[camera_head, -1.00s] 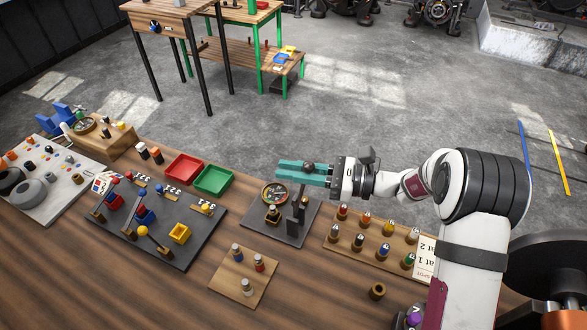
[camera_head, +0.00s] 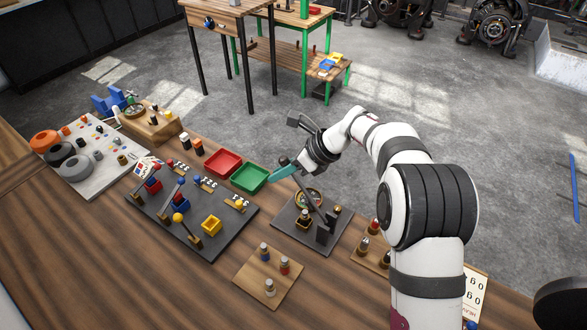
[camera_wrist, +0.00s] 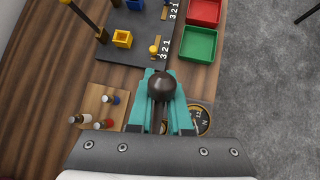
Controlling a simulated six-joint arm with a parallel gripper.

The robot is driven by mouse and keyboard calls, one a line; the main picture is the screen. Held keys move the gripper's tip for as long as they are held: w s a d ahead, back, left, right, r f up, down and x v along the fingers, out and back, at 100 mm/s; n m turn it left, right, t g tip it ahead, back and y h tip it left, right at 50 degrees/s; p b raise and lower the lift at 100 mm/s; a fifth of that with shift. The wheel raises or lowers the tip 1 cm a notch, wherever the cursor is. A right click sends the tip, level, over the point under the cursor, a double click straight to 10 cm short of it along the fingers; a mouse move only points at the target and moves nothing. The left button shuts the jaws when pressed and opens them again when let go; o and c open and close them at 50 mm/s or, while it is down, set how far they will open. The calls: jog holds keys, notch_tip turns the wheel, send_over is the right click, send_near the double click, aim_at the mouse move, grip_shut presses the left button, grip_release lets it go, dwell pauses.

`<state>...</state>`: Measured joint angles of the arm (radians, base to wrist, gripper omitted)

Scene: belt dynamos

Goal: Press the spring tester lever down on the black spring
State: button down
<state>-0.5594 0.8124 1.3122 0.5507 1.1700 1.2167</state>
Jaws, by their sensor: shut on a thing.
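The spring tester's dark base plate (camera_head: 297,236) lies on the wooden table, with a round brass-rimmed dial (camera_head: 308,195) on it. A dark piece in a brass-coloured seat, seemingly the black spring (camera_head: 304,215), stands in front of the dial. The tester's dark lever (camera_head: 315,205) leans up and left from its post, its round knob above the spring. My gripper (camera_head: 284,170) has teal fingers shut on the dark lever knob, which shows between them in the wrist view (camera_wrist: 162,86). The spring is hidden in the wrist view.
Left of the tester are a green tray (camera_head: 249,178), a red tray (camera_head: 222,163) and a dark board with coloured levers (camera_head: 165,222). A small wooden board with several pegs (camera_head: 268,277) lies in front. Another peg board (camera_head: 366,258) is at right, partly behind my arm.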

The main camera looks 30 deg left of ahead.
jog(key=a+f+h, duration=0.4)
jog(key=f+h, duration=0.1)
jog(key=f, duration=0.2)
jog(key=shift+s+m, duration=0.15)
jog(key=shift+m, duration=0.15)
jog(key=shift+r, duration=0.1)
jog(key=c, duration=0.9)
grip_release()
jog(key=shift+o, duration=0.2)
jog(key=shift+d, duration=0.1)
